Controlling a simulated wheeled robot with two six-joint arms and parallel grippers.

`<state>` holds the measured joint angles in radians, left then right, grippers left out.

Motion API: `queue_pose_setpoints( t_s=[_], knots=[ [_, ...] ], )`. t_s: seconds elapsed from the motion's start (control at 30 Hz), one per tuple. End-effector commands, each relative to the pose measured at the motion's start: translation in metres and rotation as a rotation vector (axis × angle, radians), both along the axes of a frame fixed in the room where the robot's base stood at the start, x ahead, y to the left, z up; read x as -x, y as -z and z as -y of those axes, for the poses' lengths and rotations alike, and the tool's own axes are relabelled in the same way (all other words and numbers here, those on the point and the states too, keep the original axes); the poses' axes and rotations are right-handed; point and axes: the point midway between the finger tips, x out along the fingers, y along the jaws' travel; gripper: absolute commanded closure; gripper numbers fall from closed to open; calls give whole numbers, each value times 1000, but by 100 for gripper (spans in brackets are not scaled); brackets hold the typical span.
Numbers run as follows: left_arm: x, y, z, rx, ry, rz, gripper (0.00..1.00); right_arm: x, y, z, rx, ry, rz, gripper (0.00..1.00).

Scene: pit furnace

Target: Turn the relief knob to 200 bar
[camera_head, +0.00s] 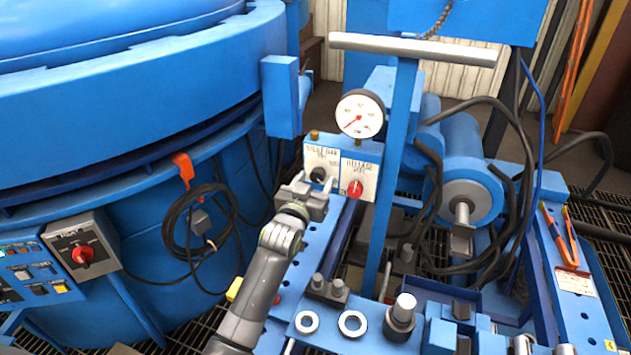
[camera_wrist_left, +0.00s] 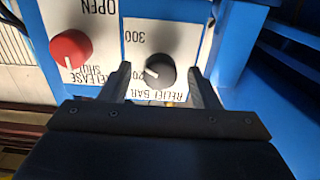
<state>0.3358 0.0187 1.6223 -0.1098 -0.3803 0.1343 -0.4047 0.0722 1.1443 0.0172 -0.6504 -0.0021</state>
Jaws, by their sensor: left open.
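The black relief knob (camera_head: 319,175) sits on a white plate at the top of the blue panel. In the left wrist view the relief knob (camera_wrist_left: 160,70) shows upside-down lettering around it, with "300" at upper left and a partly covered number starting "20" at left. A white mark on the knob points left and slightly down, towards that covered number. My left gripper (camera_head: 314,183) is open in front of the plate. In the wrist view its fingers (camera_wrist_left: 159,76) stand one on each side of the knob; I cannot tell whether they touch it. My right gripper is out of view.
A red release knob (camera_head: 355,188) sits close to the right on its own plate. A round pressure gauge (camera_head: 360,114) with a red needle is above. Loose cylindrical parts (camera_head: 402,312) stand on the bench below.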

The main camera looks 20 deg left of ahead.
Motion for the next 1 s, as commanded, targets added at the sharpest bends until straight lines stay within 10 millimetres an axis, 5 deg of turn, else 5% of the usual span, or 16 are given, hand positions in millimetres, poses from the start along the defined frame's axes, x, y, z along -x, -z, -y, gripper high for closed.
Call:
queue_pose_setpoints(
  t_s=[0.47,0.8,1.0],
  knots=[
    [-12,0,0,-1,-1,0,44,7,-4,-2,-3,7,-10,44],
    [-11,0,0,-1,0,0,89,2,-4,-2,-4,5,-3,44],
    [-11,0,0,12,0,0,89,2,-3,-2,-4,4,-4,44]
  ],
)
